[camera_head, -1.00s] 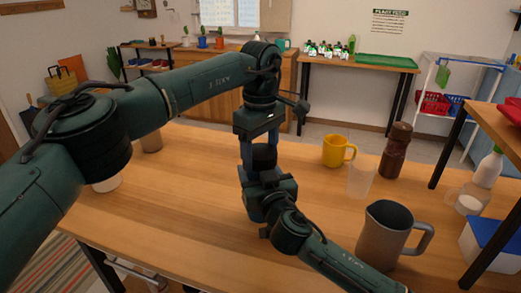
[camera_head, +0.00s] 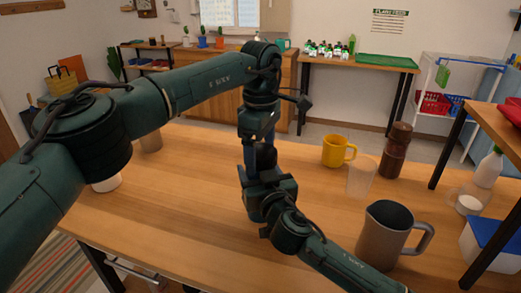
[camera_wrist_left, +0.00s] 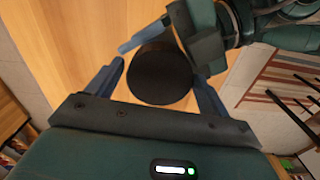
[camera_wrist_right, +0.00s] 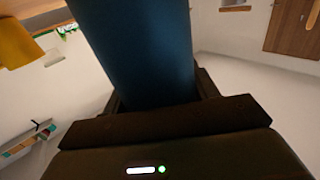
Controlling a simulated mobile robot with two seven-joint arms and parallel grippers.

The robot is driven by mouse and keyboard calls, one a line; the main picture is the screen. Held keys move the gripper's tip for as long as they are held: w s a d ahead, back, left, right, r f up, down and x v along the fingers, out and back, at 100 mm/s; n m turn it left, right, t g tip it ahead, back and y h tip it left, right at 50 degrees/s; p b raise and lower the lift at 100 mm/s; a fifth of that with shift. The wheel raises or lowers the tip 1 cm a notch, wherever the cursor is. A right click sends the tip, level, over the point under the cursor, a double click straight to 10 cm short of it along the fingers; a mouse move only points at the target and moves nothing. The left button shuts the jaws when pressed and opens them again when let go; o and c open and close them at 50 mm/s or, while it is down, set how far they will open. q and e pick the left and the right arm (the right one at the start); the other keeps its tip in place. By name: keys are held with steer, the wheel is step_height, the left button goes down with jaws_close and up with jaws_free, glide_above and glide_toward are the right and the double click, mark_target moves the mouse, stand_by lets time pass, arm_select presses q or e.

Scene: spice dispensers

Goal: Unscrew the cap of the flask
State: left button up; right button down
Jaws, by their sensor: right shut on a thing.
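The flask's round black cap (camera_wrist_left: 160,75) lies between the two fingers of my left gripper (camera_wrist_left: 162,80) in the left wrist view. Those fingers stand apart, with a small gap showing beside the cap. In the head view my left gripper (camera_head: 260,140) points down from above around the black cap (camera_head: 265,157). My right gripper (camera_wrist_right: 155,95) is shut on the blue flask body (camera_wrist_right: 140,50), which fills the middle of the right wrist view. In the head view my right gripper (camera_head: 262,185) is just below the cap, and most of the flask body is hidden.
A yellow mug (camera_head: 335,152), a clear cup (camera_head: 361,177), a brown grinder (camera_head: 395,150) and a grey pitcher (camera_head: 386,232) stand to the right. A blue-lidded box (camera_head: 490,240) sits at the right edge.

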arm_select(q)
steer(key=shift+o, duration=0.6)
steer(key=shift+r, duration=0.1)
step_height(320, 180, up, 4)
steer(key=shift+r, duration=0.2)
steer(key=shift+c, duration=0.5)
step_height(320, 180, up, 2)
steer(key=shift+d+r+m, duration=0.1)
steer(key=shift+r+m, duration=0.05)
steer(key=shift+m, duration=0.85)
steer(key=shift+r+m, duration=0.35)
steer(key=shift+m, duration=0.25)
step_height(320, 180, down, 8)
steer(key=shift+r, duration=0.2)
